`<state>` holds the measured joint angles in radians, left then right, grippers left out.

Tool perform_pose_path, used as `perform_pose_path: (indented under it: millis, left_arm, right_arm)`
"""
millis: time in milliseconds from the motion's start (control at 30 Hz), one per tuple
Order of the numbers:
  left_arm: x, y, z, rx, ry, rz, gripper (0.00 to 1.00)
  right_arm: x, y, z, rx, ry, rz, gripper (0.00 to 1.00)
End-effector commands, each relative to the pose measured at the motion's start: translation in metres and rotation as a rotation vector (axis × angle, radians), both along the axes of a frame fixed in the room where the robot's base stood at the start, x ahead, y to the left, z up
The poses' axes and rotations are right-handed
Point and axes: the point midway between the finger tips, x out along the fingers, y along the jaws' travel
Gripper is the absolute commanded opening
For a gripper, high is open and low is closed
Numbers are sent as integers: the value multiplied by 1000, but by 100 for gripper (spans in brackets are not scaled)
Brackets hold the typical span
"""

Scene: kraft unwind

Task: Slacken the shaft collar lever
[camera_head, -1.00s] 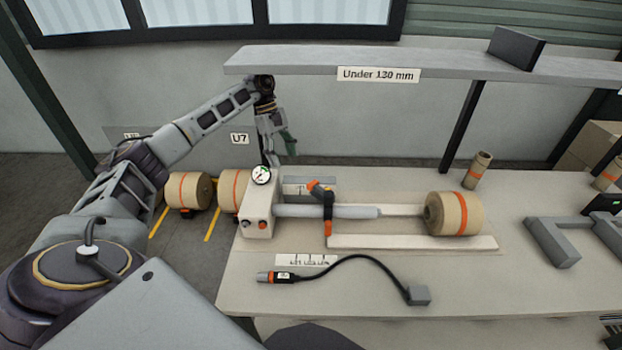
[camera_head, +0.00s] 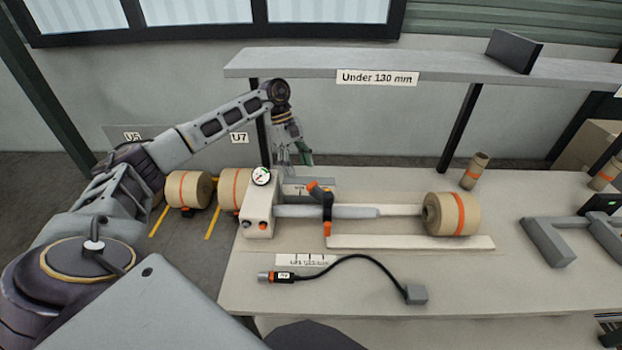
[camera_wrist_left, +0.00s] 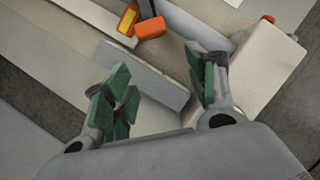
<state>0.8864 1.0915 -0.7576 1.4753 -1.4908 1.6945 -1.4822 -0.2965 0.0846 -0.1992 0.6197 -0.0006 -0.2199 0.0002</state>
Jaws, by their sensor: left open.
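The shaft collar (camera_head: 328,206) is a dark ring around the grey shaft (camera_head: 352,212), with an orange-tipped lever (camera_head: 314,186) at its upper left and an orange end below. In the left wrist view, orange collar parts (camera_wrist_left: 151,28) show at the top, beyond my fingertips. My left gripper (camera_head: 302,153) hangs above the back of the bench, behind the shaft. In its wrist view the green-padded fingers (camera_wrist_left: 160,88) are apart and empty, above a grey block (camera_wrist_left: 146,76). My right gripper is not in view.
A white housing (camera_head: 257,216) with a gauge (camera_head: 261,176) stands at the shaft's left end. A kraft roll (camera_head: 455,213) sits at its right end. A shelf (camera_head: 430,68) overhangs the back. A black cable (camera_head: 365,262) lies in front; a grey bracket (camera_head: 547,243) stands right.

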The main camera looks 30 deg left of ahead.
Motion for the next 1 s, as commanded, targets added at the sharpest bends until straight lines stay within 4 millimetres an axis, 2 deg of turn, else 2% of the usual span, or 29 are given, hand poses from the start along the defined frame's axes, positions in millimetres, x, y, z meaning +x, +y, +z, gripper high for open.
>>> perform_pose_path:
  millis: [200,367,700,1000]
  left_arm:
    - [-6,-29,1,0,1,-3,57]
    - [-11,-49,1,0,1,-3,57]
    - [-13,-59,-25,0,2,0,57]
    - [-13,-60,-28,0,1,1,57]
  right_arm:
    - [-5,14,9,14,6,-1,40]
    - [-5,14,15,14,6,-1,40]
    - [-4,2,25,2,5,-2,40]
    - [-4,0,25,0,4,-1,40]
